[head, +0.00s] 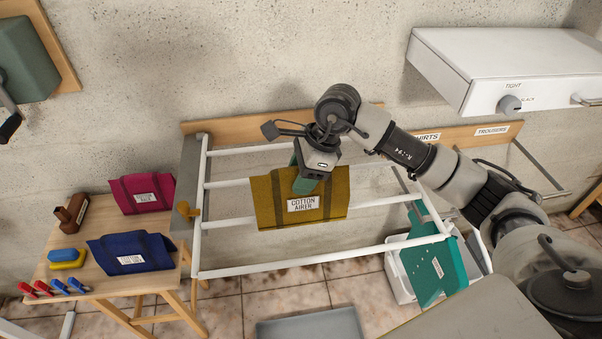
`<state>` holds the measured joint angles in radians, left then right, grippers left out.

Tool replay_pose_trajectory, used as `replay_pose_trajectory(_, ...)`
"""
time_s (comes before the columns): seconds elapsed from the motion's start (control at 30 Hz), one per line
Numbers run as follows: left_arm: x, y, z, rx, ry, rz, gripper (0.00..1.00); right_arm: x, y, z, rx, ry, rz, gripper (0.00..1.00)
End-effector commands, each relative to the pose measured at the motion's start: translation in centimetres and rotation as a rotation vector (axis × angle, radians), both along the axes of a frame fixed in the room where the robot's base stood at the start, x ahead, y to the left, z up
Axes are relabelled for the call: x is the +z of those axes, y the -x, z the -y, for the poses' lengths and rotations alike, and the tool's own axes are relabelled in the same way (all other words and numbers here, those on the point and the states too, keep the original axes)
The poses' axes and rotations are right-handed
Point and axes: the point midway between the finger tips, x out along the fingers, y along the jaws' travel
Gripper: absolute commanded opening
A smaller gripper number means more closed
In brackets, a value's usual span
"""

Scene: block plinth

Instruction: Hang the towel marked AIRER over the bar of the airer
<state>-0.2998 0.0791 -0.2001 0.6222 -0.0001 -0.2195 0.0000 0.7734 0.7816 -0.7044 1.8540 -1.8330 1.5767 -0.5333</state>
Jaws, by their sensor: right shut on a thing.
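The mustard towel (300,217) carries a white label reading COTTON AIRER. My right gripper (307,184) is shut on its upper edge, fingers pointing down. The towel is at the middle of the airer (300,260), a white frame with several parallel bars. It covers part of the middle bars in the head view. I cannot tell whether it rests on a bar or is held just above. My left gripper is not in view.
A white box with a knob (500,72) is upper right.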

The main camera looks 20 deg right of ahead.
Motion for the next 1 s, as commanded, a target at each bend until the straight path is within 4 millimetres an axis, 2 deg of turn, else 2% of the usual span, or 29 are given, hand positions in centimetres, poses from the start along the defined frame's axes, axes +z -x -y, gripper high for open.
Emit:
replay_pose_trajectory(0.03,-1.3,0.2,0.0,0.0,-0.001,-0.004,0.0,-1.2,0.0,0.0,-0.001,-0.001,0.002,0.0)
replay_pose_trajectory(0.7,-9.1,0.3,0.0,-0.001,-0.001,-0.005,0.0,-9.2,0.0,0.0,0.001,-0.001,0.002,0.0)
replay_pose_trajectory(1.0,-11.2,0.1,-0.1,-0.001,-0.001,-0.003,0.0,-11.4,0.0,0.0,-0.001,-0.001,0.002,0.0)
